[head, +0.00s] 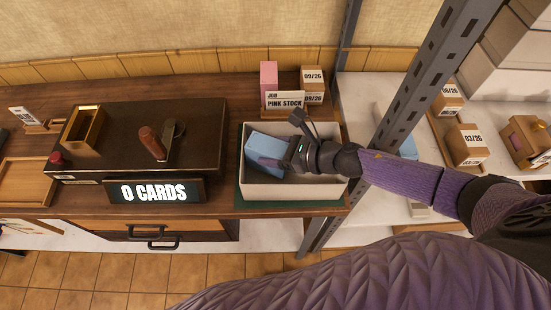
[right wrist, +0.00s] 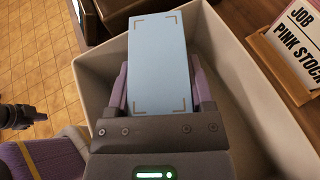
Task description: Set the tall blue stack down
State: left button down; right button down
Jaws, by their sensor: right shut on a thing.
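The tall blue stack (head: 266,150) is in the white open box (head: 290,190) on the wooden counter, towards the box's left side. In the right wrist view the blue stack (right wrist: 158,65) stands between the two purple fingers, its top marked with corner lines. My right gripper (head: 270,163) is shut on it; the fingers (right wrist: 160,90) touch its two sides. Whether the stack's bottom touches the box floor is hidden. My left gripper is not seen for sure; a dark gripper-like part shows at the left edge of the right wrist view.
The press (head: 135,145) with a "0 CARDS" sign (head: 155,192) stands left of the box. A grey metal post (head: 420,90) rises at right, near my right arm.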

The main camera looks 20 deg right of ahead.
jog(key=shift+f, duration=0.7)
jog(key=shift+f, duration=0.15)
grip_release()
jog(key=shift+r, duration=0.3)
jog(key=v, duration=1.2)
jog(key=shift+f, duration=0.15)
